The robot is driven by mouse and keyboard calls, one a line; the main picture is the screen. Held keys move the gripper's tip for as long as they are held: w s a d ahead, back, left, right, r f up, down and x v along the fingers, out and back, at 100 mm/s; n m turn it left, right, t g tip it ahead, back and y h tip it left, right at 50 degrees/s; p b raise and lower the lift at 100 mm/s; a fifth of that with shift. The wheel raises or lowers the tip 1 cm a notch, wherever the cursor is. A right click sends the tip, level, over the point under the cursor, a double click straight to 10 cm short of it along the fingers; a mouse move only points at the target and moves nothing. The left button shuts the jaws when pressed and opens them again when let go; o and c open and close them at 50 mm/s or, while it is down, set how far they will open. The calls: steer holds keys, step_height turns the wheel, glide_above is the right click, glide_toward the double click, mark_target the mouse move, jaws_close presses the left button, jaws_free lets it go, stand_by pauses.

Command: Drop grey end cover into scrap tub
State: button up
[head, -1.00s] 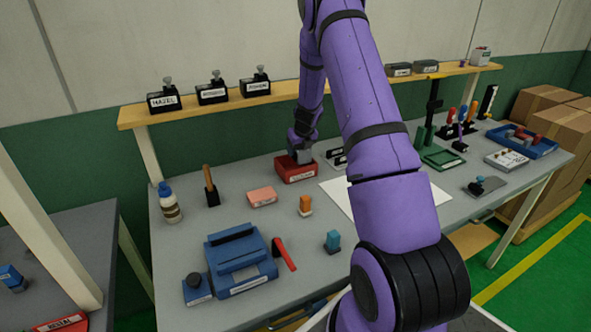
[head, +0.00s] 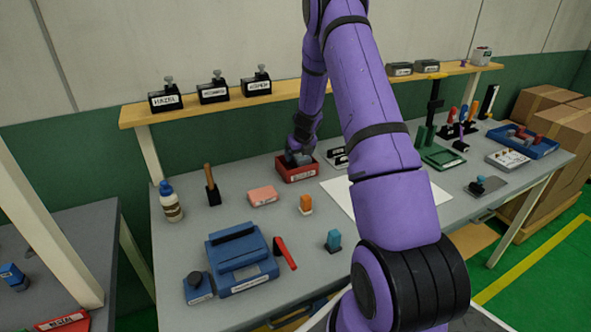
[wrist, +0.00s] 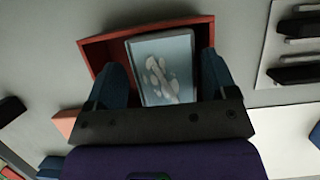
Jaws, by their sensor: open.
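The red scrap tub (head: 297,176) stands on the bench towards the back; its red wall also shows in the wrist view (wrist: 180,25). The grey end cover (wrist: 162,62), a pale grey block with whitish blotches on its face, lies within the tub's walls in the wrist view. My gripper (wrist: 162,85) points down into the tub with its blue fingers apart, one on each side of the cover. In the head view my gripper (head: 299,158) hides most of the tub's inside. I cannot tell whether either finger touches the cover.
A shelf (head: 228,105) with labelled black blocks runs behind.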

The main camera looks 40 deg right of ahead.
steer(key=shift+s+d+r, duration=0.15)
steer(key=shift+d, duration=0.25)
steer(key=shift+r, duration=0.3)
steer(key=v, duration=0.6)
steer(key=shift+s+a+r, duration=0.2)
steer(key=shift+a+r, duration=0.05)
steer(key=shift+a, duration=0.2)
